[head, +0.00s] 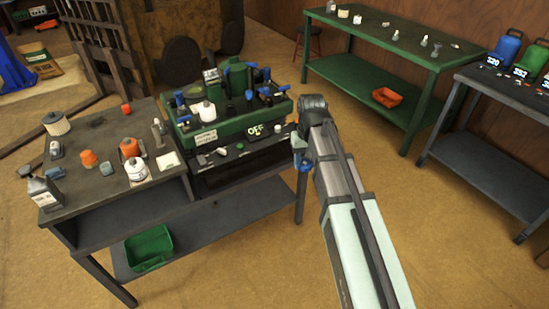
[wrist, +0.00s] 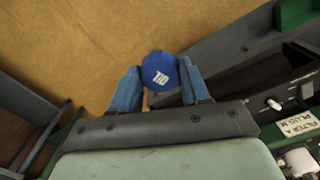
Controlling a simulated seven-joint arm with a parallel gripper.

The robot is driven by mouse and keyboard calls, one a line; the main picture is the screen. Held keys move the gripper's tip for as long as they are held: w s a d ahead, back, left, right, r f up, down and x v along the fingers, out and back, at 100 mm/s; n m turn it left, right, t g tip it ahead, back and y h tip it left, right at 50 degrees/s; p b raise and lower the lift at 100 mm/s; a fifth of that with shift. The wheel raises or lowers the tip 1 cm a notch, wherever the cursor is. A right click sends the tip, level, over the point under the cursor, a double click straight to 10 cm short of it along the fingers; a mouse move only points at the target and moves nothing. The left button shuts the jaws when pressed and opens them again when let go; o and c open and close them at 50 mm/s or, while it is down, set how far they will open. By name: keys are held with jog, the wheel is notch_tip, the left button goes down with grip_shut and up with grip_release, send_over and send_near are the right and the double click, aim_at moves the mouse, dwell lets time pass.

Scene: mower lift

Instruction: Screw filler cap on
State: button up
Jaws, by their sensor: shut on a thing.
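A round blue cap (wrist: 159,71) with white lettering, which looks like "OIL", sits between the blue fingers of my gripper (wrist: 160,88) in the wrist view. In the head view my gripper (head: 302,158) hangs off the right end of the bench, apart from the green machine (head: 285,108). The machine stands on the bench with several blue-topped parts. I cannot tell which opening on it is the filler neck.
The grey bench (head: 105,185) at left carries bottles, jars and orange items. An "OFF" panel (head: 257,130) fronts the machine. A labelled plate (wrist: 298,125) shows at right in the wrist view. A green table (head: 385,38) stands behind; open floor lies between.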

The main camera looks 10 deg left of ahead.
jog(key=w+d+m, duration=0.2)
jog(key=w+d, duration=0.1)
jog(key=d, duration=1)
jog(key=w+a+r+n, duration=0.3)
jog(key=w+a, duration=0.4)
jog(key=a, duration=0.9)
jog(key=w+a+r+n, duration=0.35)
jog(key=w+a, duration=0.45)
jog(key=a, duration=0.8)
jog(key=w+a+r+n, duration=0.3)
jog(key=w+a, duration=0.4)
jog(key=a, duration=0.9)
jog(key=shift+s+d+f, duration=0.1)
jog(key=shift+f, duration=2.45)
jog(key=shift+f, duration=0.25)
